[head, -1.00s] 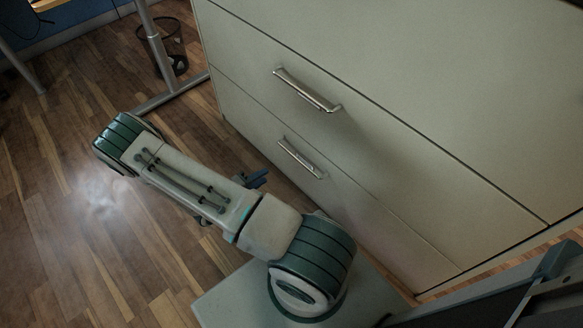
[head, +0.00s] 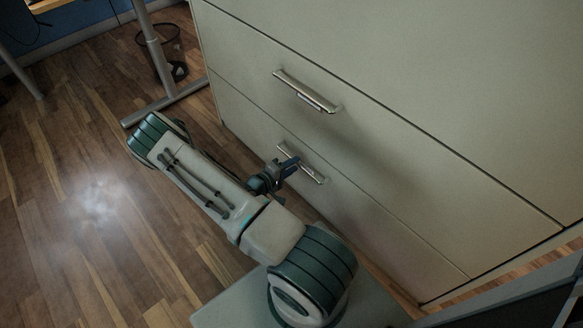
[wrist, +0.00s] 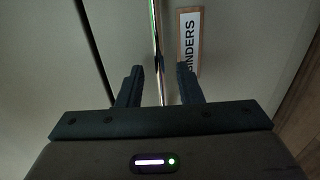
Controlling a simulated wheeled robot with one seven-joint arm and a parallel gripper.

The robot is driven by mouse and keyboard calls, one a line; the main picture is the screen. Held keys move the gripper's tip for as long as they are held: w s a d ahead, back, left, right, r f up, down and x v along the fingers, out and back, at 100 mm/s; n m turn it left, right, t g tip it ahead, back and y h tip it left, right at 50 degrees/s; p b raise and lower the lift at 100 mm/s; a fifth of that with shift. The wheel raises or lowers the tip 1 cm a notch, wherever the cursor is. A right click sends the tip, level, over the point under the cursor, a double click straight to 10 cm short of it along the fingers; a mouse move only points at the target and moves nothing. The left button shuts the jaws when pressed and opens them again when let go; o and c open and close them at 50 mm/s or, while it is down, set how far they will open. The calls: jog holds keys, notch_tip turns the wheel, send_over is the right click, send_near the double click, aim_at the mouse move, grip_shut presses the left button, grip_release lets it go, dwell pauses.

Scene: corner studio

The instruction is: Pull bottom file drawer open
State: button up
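The bottom file drawer (head: 375,215) is shut in the pale cabinet, and its metal bar handle (head: 316,176) is partly hidden by my gripper (head: 289,165) in the head view. In the wrist view the handle (wrist: 156,40) runs lengthwise between the two dark fingers of my gripper (wrist: 161,76). The fingers are open, one on each side of the bar, with gaps visible. I cannot tell how deep the bar sits between them. A label reading "BINDERS" (wrist: 189,42) is on the drawer front beside the handle.
The upper drawer's handle (head: 305,91) is above my gripper. A metal desk leg (head: 158,50) and a wire bin (head: 174,68) stand at the back left. The wood floor (head: 75,215) left of my arm is clear.

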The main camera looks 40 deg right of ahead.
grip_shut()
jog(key=v, duration=0.2)
jog(key=f+v, duration=0.1)
jog(key=v, duration=0.1)
jog(key=shift+s+a+r, duration=0.1)
jog(key=shift+a, duration=0.3)
grip_release()
jog(key=p+v, duration=0.3)
jog(key=v, duration=1)
jog(key=shift+a, duration=0.4)
